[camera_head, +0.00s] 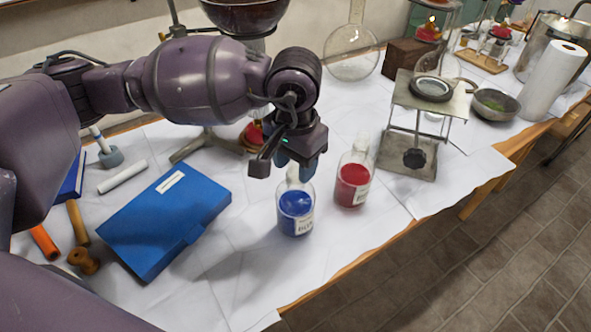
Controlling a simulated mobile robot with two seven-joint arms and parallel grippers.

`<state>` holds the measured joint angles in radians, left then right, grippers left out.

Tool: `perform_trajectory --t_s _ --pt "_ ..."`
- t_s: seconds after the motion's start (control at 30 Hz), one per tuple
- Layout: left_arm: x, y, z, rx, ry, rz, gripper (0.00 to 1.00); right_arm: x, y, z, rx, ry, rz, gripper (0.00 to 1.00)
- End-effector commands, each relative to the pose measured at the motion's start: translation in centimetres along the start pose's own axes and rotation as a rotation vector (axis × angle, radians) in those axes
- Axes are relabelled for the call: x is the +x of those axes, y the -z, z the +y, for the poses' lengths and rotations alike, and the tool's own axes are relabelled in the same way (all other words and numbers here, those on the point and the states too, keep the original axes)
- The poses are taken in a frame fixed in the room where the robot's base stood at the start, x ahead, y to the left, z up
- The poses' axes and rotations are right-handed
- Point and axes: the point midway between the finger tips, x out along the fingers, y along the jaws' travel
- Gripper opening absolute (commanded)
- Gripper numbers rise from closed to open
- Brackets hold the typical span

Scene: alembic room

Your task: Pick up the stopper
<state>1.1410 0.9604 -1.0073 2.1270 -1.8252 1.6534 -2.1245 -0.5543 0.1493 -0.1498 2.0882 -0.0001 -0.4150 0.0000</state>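A clear glass bottle of blue liquid (295,212) stands upright near the front edge of the table. A second clear bottle, of red liquid (352,184), stands just right of it, with a clear top (361,143). My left gripper (286,168) points down over the blue bottle. Its fingers are apart, one to the left and one to the right of the bottle's top. The clear stopper of the blue bottle (293,174) is partly hidden by the gripper, and I cannot tell whether a finger touches it. My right gripper is out of view.
A blue case (165,220) lies left of the bottles. A metal stand (412,125) with a round dish on top is to the right. A round glass flask (352,52) and a burner (254,134) are behind. The table's front edge (345,270) is close to the blue bottle.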

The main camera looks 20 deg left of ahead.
Motion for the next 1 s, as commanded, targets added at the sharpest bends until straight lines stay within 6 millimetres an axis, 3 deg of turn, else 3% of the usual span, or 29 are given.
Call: perform_trajectory --t_s 0.03,0.27,0.5,0.67,0.87,1.0 --pt "0.0 0.0 0.0 0.0 0.0 0.0 0.4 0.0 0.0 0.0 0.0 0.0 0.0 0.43" --pt "0.0 0.0 0.0 0.0 0.0 0.0 0.04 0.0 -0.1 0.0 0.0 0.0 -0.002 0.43" --pt "-0.1 0.0 0.0 0.0 0.0 0.0 0.04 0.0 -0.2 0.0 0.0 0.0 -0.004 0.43" --pt "-1.2 0.0 0.0 0.0 0.0 0.002 0.04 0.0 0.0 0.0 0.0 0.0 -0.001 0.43" --pt "-5.1 0.1 0.0 0.0 0.001 0.007 0.04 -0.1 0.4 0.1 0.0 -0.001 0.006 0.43" --pt "-8.8 0.1 0.0 0.0 0.002 0.008 0.04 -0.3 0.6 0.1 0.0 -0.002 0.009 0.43"
